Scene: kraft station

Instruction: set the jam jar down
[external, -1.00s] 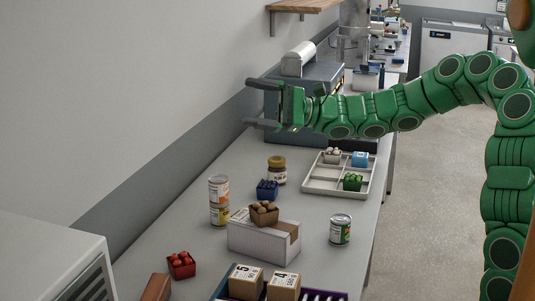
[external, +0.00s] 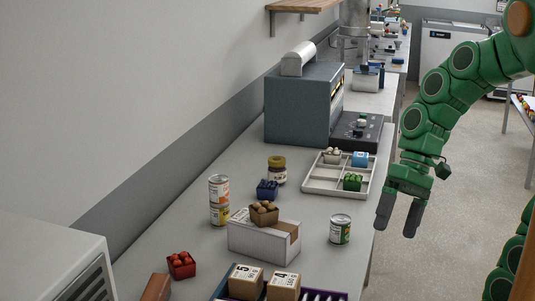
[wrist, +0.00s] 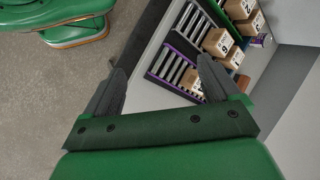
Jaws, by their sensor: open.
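The jam jar (external: 277,170), dark with a yellowish lid, stands upright on the grey counter (external: 215,258), behind a small blue basket and left of the white divided tray. My gripper (external: 398,218) hangs off the right edge of the counter, pointing down, well apart from the jar. Its two dark fingers are spread and nothing is between them. In the wrist view the open fingers (wrist: 163,85) face the counter's edge and a rack; the jar does not show there.
The divided tray (external: 312,187) holds several small items. A blue basket (external: 267,189), stacked cans (external: 219,200), a white carton (external: 262,238) with a brown basket on top, and a single can (external: 340,229) crowd the counter. Numbered boxes sit in a rack (wrist: 180,55).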

